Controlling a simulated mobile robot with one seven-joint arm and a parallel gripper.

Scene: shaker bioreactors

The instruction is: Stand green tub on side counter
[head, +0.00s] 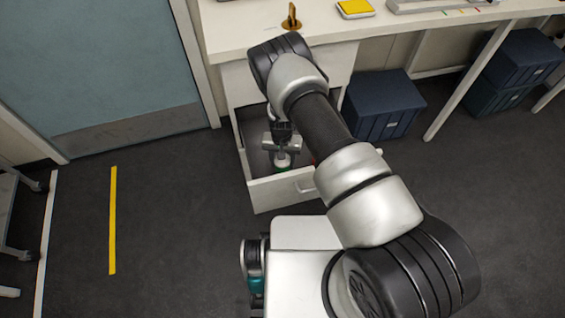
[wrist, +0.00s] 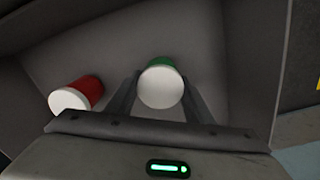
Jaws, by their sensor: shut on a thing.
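The green tub (wrist: 161,86) has a white lid and a green body. It stands between the fingers of my gripper (wrist: 158,98), which are shut on it. In the head view the tub (head: 283,163) shows small, beneath my gripper (head: 283,150), inside the open drawer (head: 270,194). I cannot tell whether it touches the drawer floor. The side counter is not clearly identifiable; a white counter (head: 225,35) stands above the drawer.
A red tub (wrist: 76,96) with a white lid lies left of the green one in the drawer. Dark blue bins (head: 383,105) sit under the counter at right. A yellow-topped item (head: 355,8) and a brass-coloured object (head: 291,18) are on the counter.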

